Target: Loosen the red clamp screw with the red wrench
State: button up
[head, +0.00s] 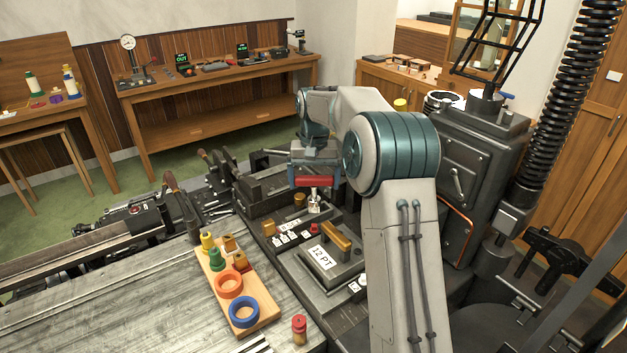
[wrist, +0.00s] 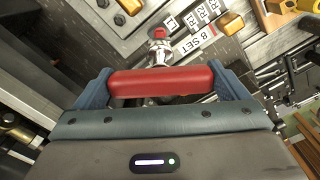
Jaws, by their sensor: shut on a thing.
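My gripper (head: 314,170) is shut on the red handle of the red wrench (head: 314,181), which lies crosswise between the jaws. The handle also fills the middle of the wrist view (wrist: 160,82). The wrench's metal end points down from the handle. A small red screw head (head: 314,228) sits on the dark machine bed below, beside white number labels. It shows in the wrist view (wrist: 159,32) just beyond the metal end. In the head view the metal end looks above the screw, with a small gap; exact alignment is unclear.
A brass-handled block marked "12 PT" (head: 322,257) stands close by. A wooden board (head: 266,318) at the lower left holds orange and blue rings and several coloured pegs. The dark machine column (head: 470,165) rises to the right. The grey bench (head: 130,290) has bare room at left.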

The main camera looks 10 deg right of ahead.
aim_at(314, 198)
jog(key=shift+r, duration=0.1)
jog(key=shift+f+b, duration=1.25)
jog(key=shift+f, duration=1.05)
jog(key=shift+f+b, duration=0.55)
jog(key=shift+f, duration=0.85)
